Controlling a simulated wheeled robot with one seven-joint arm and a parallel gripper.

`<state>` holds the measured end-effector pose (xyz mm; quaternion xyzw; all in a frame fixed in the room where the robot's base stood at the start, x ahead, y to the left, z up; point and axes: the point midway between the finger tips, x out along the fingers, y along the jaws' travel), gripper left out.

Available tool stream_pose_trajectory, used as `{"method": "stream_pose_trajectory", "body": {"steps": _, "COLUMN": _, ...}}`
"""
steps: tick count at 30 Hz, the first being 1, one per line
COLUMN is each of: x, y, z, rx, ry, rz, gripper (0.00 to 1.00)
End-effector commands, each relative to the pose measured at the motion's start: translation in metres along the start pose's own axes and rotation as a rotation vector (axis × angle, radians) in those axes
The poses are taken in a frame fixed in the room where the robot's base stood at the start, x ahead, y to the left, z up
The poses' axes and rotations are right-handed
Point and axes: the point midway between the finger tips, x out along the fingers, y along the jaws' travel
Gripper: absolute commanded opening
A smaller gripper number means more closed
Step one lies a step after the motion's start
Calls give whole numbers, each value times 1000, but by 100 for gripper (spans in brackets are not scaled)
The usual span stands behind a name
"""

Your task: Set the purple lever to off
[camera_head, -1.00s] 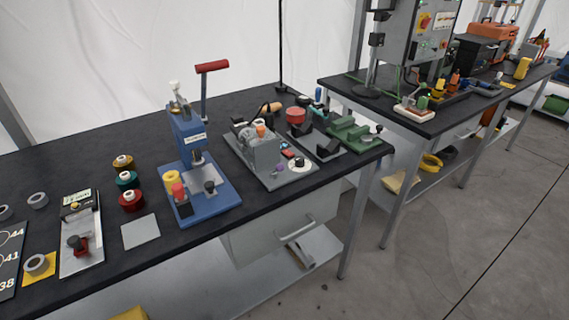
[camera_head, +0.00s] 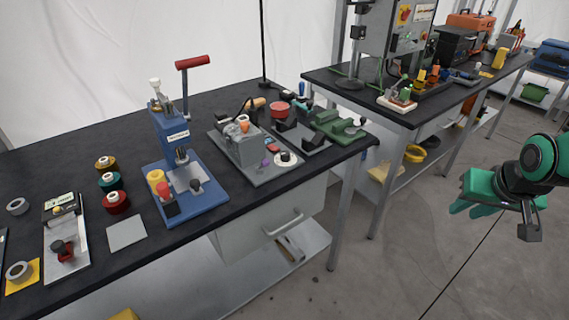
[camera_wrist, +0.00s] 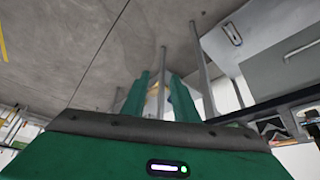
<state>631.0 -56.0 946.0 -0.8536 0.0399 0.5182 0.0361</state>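A small purple part (camera_head: 266,162), which looks like the purple lever, sits on the grey machine (camera_head: 242,150) on the near black-topped bench. It is too small to tell which way it is set. My gripper (camera_head: 466,209) is green and hangs over the floor at the right, well away from the bench and the machine. In the wrist view its two green fingers (camera_wrist: 158,98) stand apart with nothing between them, so it is open and empty. The purple part does not show clearly in the wrist view.
A blue press (camera_head: 180,150) with a red handle stands left of the grey machine. A green vice-like tool (camera_head: 338,125) is to its right. A drawer (camera_head: 275,220) hangs under the bench edge. Another bench (camera_head: 440,115) stands behind. The floor (camera_head: 400,270) between is open.

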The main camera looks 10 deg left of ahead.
Motion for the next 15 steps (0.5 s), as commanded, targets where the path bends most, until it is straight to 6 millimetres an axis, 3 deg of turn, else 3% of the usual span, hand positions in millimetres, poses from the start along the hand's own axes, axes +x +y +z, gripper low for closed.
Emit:
{"method": "stream_pose_trajectory", "body": {"steps": 1, "x": 6, "y": -24, "z": -7, "rx": -43, "ry": 33, "rz": -26, "gripper": 27}}
{"method": "stream_pose_trajectory", "body": {"steps": 7, "x": 18, "y": -114, "z": -30, "rx": -171, "ry": 187, "rz": -139, "gripper": 27}}
{"method": "stream_pose_trajectory", "body": {"steps": 15, "x": 9, "y": -248, "z": -28, "rx": -326, "ry": 383, "rz": -342, "gripper": 27}}
